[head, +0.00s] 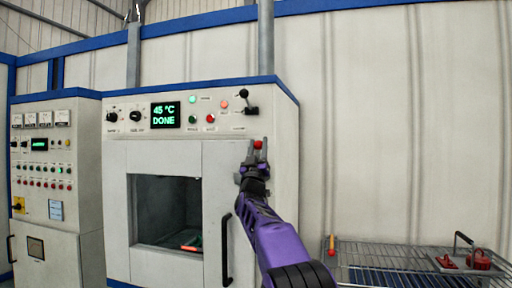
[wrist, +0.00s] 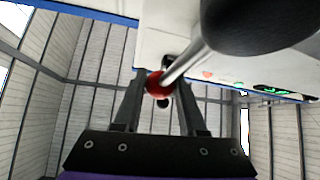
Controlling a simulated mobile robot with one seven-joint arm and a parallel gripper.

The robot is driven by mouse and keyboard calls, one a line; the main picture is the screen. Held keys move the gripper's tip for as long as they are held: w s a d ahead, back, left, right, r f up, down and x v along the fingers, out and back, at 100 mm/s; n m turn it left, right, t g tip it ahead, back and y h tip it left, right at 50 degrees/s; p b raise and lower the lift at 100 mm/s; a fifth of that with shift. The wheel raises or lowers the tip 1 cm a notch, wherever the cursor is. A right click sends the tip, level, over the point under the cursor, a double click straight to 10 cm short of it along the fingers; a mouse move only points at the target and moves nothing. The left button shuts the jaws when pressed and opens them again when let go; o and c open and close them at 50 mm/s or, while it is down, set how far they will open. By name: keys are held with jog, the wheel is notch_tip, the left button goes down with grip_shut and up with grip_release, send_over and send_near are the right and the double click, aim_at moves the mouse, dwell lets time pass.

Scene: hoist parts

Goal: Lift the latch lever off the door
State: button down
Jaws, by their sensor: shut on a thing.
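The rod runs up and right to a large dark round part (wrist: 255,22) close to the camera. My gripper (wrist: 159,92) is shut on the red knob, one finger on each side. In the head view my gripper (head: 257,153) is at the right of the oven front, below the control panel, with the red knob (head: 258,145) between its fingertips. My gripper and arm hide most of the lever there. The oven door (head: 150,150) appears closed, with a dark window.
A black vertical door handle (head: 226,250) stands just left of my arm. A black-knobbed lever (head: 246,101) is on the panel above; the display (head: 165,114) reads 45 °C DONE. A wire rack (head: 385,256) with red parts (head: 478,260) is at right. A control cabinet (head: 50,160) is at left.

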jog(key=shift+s+r, duration=0.1)
jog(key=shift+r, duration=0.1)
jog(key=shift+c, duration=2.4)
grip_release()
jog(key=shift+d, duration=0.15)
jog(key=shift+f, duration=0.15)
jog(key=shift+f, duration=0.1)
jog(key=shift+s+a+f+b, duration=0.2)
jog(key=shift+s+f+b, duration=0.15)
jog(key=shift+f+b, duration=0.25)
jog(key=b+v, duration=0.1)
jog(key=v, duration=1.5)
jog(key=shift+r, duration=0.15)
jog(key=shift+r, duration=0.1)
